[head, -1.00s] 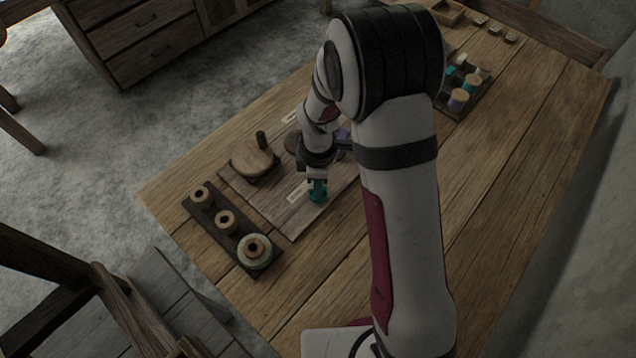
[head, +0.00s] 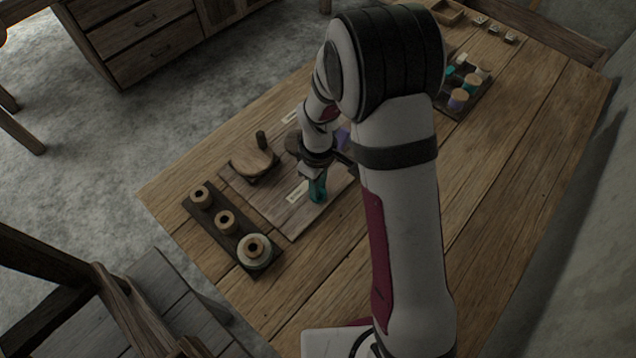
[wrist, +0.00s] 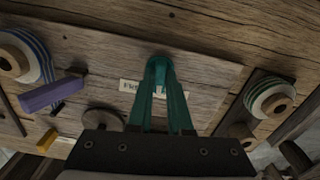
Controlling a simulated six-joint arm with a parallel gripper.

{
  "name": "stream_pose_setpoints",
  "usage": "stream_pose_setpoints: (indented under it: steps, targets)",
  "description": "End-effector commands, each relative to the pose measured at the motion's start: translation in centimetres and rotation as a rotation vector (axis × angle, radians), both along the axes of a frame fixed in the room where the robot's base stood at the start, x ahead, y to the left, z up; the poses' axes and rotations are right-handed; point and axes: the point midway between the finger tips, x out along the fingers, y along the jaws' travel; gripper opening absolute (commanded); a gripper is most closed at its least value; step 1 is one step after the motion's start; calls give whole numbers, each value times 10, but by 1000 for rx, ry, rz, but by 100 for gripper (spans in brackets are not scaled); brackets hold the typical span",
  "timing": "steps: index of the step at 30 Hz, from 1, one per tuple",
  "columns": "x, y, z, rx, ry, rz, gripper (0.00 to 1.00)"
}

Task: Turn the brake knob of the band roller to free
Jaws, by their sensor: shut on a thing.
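My gripper (wrist: 158,78) points down at the wooden board (wrist: 215,75) on the table. Its two long teal fingers come together at their tips and are shut on a small teal piece, which I take to be the brake knob (wrist: 159,62). The fingers cover most of the knob, so its setting cannot be read. A pale label (wrist: 128,86) lies beside it on the board, partly hidden by the fingers; its lettering is too small to read surely. In the head view my gripper (head: 317,197) stands near the board's front right part, beside the label (head: 298,190).
A dark rack (head: 222,238) with three spools stands left of the board. A wooden disc with an upright peg (head: 255,160) is at the board's far left. A purple bar (wrist: 55,93) and a blue-striped roll (wrist: 22,55) lie nearby. Another rack (head: 465,88) holds coloured spools.

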Motion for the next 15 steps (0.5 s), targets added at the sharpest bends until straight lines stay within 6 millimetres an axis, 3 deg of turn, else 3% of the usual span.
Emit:
stream_pose_setpoints:
  steps: [15]
  targets:
    - [0, 0, 0, 1, -1, -479, 0]
